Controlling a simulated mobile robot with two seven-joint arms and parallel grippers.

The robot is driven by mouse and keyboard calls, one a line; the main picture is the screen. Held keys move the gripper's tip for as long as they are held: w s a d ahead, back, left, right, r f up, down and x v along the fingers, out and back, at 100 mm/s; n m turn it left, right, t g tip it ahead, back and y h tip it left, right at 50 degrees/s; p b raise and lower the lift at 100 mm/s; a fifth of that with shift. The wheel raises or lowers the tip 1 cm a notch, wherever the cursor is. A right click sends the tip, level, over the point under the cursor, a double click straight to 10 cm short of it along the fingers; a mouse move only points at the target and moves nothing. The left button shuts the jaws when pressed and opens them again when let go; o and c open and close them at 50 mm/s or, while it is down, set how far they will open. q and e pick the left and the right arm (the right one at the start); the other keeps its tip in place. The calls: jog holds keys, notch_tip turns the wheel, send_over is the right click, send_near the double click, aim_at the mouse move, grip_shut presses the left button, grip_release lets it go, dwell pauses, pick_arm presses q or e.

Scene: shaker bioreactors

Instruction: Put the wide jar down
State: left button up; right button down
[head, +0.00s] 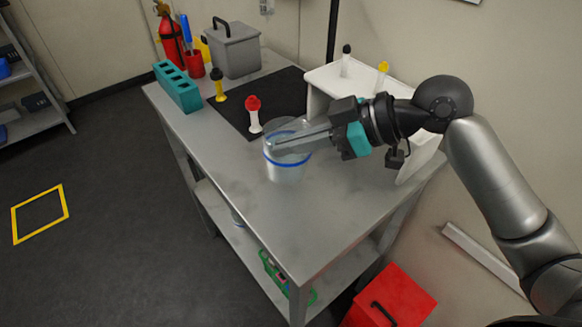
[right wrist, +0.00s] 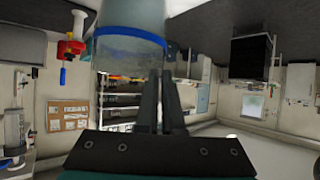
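The wide jar (head: 286,172) is clear with a blue band and is upright over the front part of the grey metal table. I cannot tell for sure whether its base touches the tabletop. My right gripper (head: 285,143) comes in from the right and overlaps the jar's upper part. In the right wrist view the jar (right wrist: 130,50) shows at the upper middle, with its right wall at the two nearly closed fingers (right wrist: 162,78). The gripper looks shut on the jar's wall. My left gripper is not in view.
The table (head: 245,205) is clear in front of the jar. A red-capped white bottle (head: 254,118) stands close behind it on a black mat (head: 283,88). A yellow-and-black bottle (head: 218,90), a teal rack (head: 178,90) and a grey box (head: 240,52) are farther back. A white stand (head: 325,78) is at right.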

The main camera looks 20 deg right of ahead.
aim_at(293, 164)
notch_tip(293, 164, down, 4)
jog(key=shift+f+b, duration=0.1)
jog(key=shift+b, duration=0.55)
jog(key=shift+f, duration=0.15)
jog(key=c, duration=1.5)
grip_release()
jog(key=o, duration=0.5)
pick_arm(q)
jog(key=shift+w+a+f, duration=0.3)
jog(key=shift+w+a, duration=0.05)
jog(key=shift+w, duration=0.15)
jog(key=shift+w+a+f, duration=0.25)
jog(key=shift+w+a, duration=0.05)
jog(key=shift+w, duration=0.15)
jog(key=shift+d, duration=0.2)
pick_arm(e)
jog(key=shift+d, duration=0.1)
jog(key=shift+s+d+r, duration=0.15)
jog(key=shift+d+r, duration=0.05)
jog(key=shift+r, duration=0.05)
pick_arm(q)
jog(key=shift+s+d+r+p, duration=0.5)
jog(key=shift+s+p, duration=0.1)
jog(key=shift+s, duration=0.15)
pick_arm(e)
jog(key=v, duration=1.1)
jog(key=shift+s, duration=0.1)
